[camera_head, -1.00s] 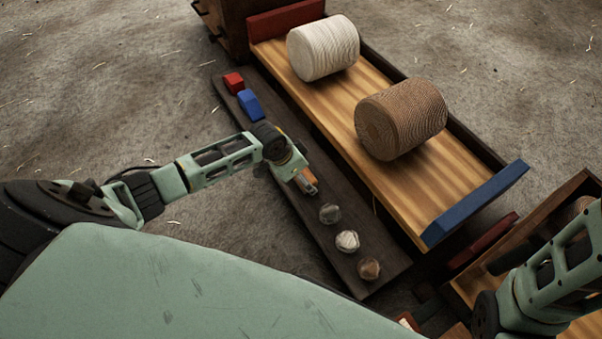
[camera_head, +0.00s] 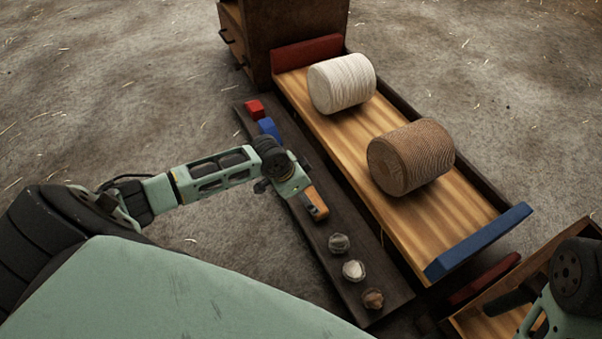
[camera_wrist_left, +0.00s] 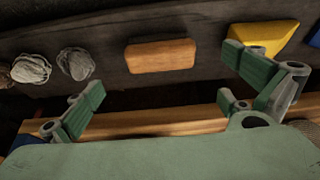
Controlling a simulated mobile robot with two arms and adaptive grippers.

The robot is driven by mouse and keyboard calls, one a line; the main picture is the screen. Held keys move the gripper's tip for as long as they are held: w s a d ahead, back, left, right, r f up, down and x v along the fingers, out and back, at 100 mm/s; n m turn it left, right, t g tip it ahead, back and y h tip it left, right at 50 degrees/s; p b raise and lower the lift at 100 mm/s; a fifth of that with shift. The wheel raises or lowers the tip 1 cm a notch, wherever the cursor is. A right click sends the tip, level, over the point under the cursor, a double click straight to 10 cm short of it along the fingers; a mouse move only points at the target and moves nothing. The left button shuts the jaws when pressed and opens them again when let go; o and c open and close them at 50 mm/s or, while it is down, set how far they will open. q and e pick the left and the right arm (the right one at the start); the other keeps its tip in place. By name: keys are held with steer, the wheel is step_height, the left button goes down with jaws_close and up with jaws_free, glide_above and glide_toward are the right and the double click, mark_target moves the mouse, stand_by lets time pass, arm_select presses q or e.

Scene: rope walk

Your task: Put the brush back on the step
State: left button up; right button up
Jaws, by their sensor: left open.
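An orange-brown wooden block, which looks like the brush (camera_head: 314,204), lies on the long dark plank that looks like the step (camera_head: 345,285). No bristles can be made out. In the left wrist view the brush (camera_wrist_left: 161,56) lies flat on the dark step (camera_wrist_left: 205,40), apart from both fingers. My left gripper (camera_wrist_left: 170,92) is open and empty, its fingers spread wide on the near side of the brush. In the head view my left gripper (camera_head: 298,190) is beside the brush, its fingers mostly hidden by the wrist.
Grey, pale and brown wads (camera_head: 353,270) sit at the plank's near end. Red (camera_head: 254,108) and blue (camera_head: 269,128) blocks sit at its far end. A yellow block (camera_wrist_left: 265,38) is right of the brush. A wooden tray (camera_head: 330,130) holds white and brown rope spools.

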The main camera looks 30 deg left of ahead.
arm_select(q)
steer(key=shift+p+v, duration=0.55)
steer(key=shift+v, duration=0.85)
